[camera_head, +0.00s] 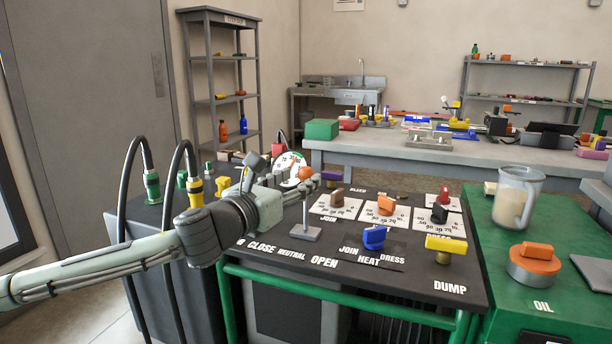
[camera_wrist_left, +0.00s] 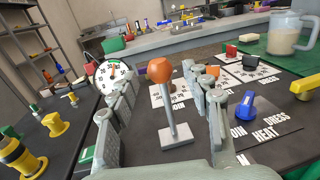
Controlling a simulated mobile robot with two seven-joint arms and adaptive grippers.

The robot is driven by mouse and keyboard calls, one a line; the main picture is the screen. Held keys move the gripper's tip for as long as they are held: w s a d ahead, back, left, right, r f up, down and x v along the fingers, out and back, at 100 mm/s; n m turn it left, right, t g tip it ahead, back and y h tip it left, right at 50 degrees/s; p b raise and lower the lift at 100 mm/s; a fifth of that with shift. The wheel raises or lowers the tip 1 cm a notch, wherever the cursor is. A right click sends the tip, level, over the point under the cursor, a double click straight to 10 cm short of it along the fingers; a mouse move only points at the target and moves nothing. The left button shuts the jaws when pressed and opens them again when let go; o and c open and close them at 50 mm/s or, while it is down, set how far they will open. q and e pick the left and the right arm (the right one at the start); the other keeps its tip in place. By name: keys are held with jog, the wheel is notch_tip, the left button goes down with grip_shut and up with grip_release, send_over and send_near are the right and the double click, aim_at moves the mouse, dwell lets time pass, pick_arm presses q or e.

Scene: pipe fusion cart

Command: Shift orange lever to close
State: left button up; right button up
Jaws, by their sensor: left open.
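The orange lever has a faceted orange knob (camera_head: 305,173) on a thin grey stem that rises from a grey base (camera_head: 299,234) on the dark cart top. Labels CLOSE (camera_head: 262,246), NEUTRAL and OPEN (camera_head: 324,262) run left to right in front of it. The stem looks nearly upright. My left gripper (camera_head: 304,184) is open at knob height. In the left wrist view the knob (camera_wrist_left: 159,70) shows between the two spread fingers, with a gap on each side; I cannot tell whether either touches. The fingers partly hide the stem in the head view. My right gripper is not in view.
A blue knob (camera_head: 374,237) and a yellow handle (camera_head: 445,243) stand right of the lever. Dial knobs sit behind them, and a white gauge (camera_wrist_left: 112,76) stands behind the gripper. Yellow and green fittings with hoses are at left. A green cart (camera_head: 540,312) adjoins at right.

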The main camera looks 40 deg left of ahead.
aim_at(301, 177)
pick_arm(q)
jog(key=shift+w+a+r, duration=0.15)
jog(key=shift+w+r, duration=0.05)
jog(key=shift+w, duration=0.7)
jog(key=shift+w+f, duration=0.15)
jog(key=shift+w, duration=0.85)
jog(key=shift+c, duration=0.2)
grip_shut()
jog(key=shift+a, duration=0.1)
